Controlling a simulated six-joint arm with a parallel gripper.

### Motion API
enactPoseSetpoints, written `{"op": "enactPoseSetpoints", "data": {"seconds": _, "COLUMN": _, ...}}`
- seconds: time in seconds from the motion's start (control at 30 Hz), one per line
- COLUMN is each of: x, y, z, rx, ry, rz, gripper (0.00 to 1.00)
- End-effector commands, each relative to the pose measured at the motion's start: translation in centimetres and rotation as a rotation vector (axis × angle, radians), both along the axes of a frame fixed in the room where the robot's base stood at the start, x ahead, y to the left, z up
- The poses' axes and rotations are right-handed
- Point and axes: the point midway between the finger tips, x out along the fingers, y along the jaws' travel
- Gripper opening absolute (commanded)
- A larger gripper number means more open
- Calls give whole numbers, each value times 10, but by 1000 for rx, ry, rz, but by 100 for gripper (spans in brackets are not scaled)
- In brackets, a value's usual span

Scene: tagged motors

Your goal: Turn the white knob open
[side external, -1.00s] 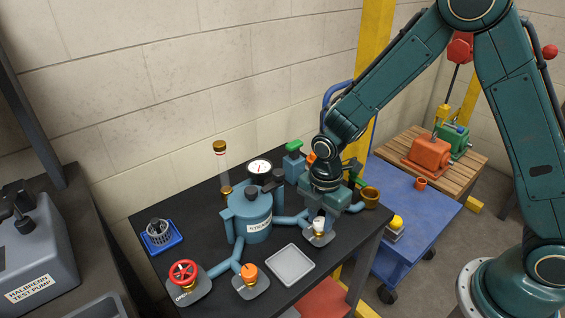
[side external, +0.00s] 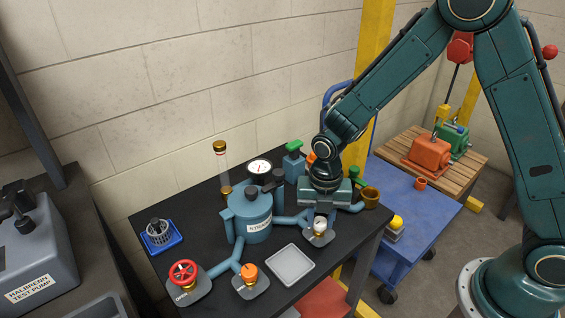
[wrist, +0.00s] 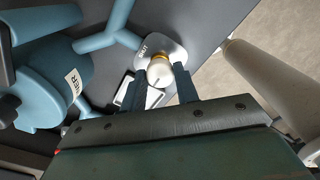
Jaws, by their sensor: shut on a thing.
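The white knob (side external: 319,224) sits on a brass stem above a grey base plate at the right front of the black bench. In the wrist view the white knob (wrist: 159,73) shows between the two dark fingers, with a thin dark mark on its top. My gripper (side external: 319,217) points down over it and is shut on it, one finger on each side. My gripper (wrist: 165,88) also shows in the wrist view. The finger contact is partly hidden in the side view.
A blue strainer tank (side external: 252,218) with pipes stands left of the knob. A red handwheel (side external: 183,272) and an orange knob (side external: 250,272) are at the front left. A grey tray (side external: 290,264) lies in front. A brass cup (side external: 370,197) stands to the right.

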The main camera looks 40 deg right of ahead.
Motion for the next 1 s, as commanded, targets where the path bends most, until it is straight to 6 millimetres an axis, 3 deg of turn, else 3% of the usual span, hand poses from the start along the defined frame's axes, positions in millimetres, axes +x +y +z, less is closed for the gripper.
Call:
{"op": "enactPoseSetpoints", "data": {"seconds": 0.4, "x": 0, "y": 0, "z": 0, "rx": 1, "ry": -1, "rz": 12, "gripper": 8}}
{"op": "enactPoseSetpoints", "data": {"seconds": 0.43, "x": 0, "y": 0, "z": 0, "rx": 1, "ry": -1, "rz": 12, "gripper": 34}}
{"op": "enactPoseSetpoints", "data": {"seconds": 0.53, "x": 0, "y": 0, "z": 0, "rx": 0, "ry": 0, "rz": 12, "gripper": 52}}
{"op": "enactPoseSetpoints", "data": {"seconds": 1.0, "x": 1, "y": 0, "z": 5, "rx": 1, "ry": -2, "rz": 10, "gripper": 52}}
